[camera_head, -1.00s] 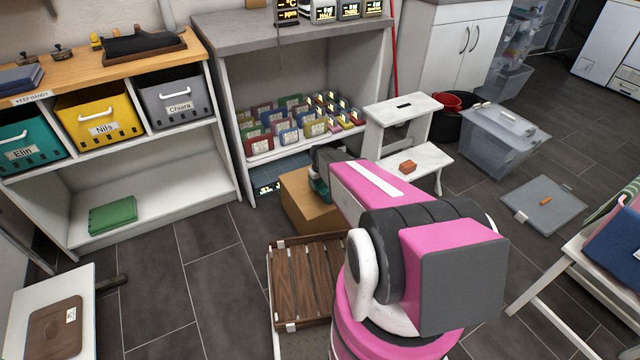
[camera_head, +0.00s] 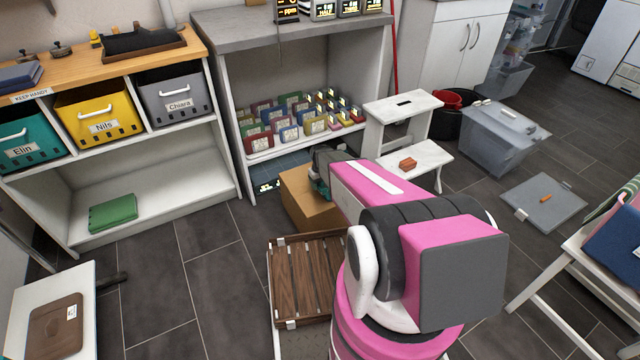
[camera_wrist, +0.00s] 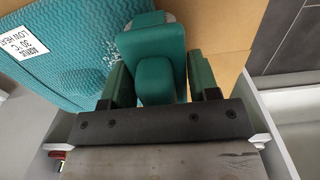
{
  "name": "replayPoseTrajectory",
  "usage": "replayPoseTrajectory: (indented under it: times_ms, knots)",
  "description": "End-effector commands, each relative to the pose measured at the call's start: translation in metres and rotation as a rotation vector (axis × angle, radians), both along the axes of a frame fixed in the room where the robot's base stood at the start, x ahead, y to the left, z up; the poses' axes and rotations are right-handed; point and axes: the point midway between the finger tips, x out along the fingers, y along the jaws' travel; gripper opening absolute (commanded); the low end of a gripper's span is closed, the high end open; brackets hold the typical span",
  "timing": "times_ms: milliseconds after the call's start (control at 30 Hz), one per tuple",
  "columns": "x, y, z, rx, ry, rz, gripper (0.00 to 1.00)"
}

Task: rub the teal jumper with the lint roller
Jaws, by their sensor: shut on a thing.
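The teal jumper (camera_wrist: 75,45) has a knitted texture and lies on cardboard in the wrist view. Pale specks show on it close to the tool, and a white care label (camera_wrist: 22,42) is at its left. My gripper (camera_wrist: 162,85) is shut on the teal lint roller (camera_wrist: 152,45), with a dark green finger on each side. The roller's grey end reaches over the jumper's right part; I cannot tell whether it touches. In the head view my gripper (camera_head: 319,186) is over the cardboard box (camera_head: 298,207), and the jumper is hidden there.
A slatted wooden crate (camera_head: 305,280) stands in front of the box. A shelf of small colored boxes (camera_head: 290,125) is behind it. A white step stool (camera_head: 425,157) stands to the right.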

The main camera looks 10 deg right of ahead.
Motion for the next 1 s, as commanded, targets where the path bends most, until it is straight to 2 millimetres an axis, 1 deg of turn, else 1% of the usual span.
replayPoseTrajectory:
  times_ms: [267,700,867,1000]
  knots:
    - [0.001,-0.003,-0.001,0.000,0.000,0.000,0.36]
    - [0.012,-0.031,0.000,0.000,0.000,0.000,0.36]
    - [0.013,-0.034,0.000,0.000,0.000,0.000,0.36]
    - [0.016,-0.041,0.000,0.000,0.000,-0.001,0.36]
